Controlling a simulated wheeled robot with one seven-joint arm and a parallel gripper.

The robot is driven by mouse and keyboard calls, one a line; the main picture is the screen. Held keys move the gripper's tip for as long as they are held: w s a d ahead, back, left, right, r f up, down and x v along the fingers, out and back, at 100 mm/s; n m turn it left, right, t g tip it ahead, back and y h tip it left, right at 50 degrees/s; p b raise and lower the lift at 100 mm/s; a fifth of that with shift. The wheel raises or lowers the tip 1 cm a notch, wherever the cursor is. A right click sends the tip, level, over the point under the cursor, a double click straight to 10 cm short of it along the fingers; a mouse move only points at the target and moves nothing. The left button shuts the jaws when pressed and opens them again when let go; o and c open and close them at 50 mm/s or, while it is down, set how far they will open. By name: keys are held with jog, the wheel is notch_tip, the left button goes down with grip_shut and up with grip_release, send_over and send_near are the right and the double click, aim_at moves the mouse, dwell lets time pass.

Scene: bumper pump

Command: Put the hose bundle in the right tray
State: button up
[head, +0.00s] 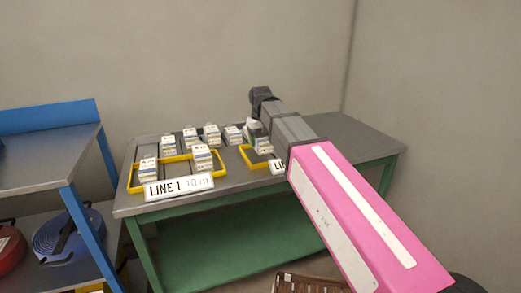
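The grey table holds two yellow-rimmed trays. The left tray (133,176) has a sign reading "LINE 1 10 m" in front. The right tray (247,157) is partly hidden by my pink and grey arm, as is its sign (278,166). Several small white-topped bundles with labels (190,136) stand along the back and in the left tray. A pale bundle (263,146) is at the right tray, beside my arm. I cannot tell which is the hose bundle. My gripper (261,96) is above the table's back; its fingers are not clear.
A blue-framed bench (45,160) stands at the left, with a blue coil (62,236) and a red coil (10,248) on its lower shelf. The right end of the grey table (362,143) is bare. A brown crate (305,284) is on the floor in front.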

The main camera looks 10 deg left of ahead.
aim_at(260, 135)
jog(key=shift+f, duration=1.9)
jog(key=o, duration=1.2)
jog(key=shift+f, duration=0.1)
jog(key=shift+c, duration=0.2)
notch_tip(260, 135, up, 12)
jog(key=shift+r, duration=0.15)
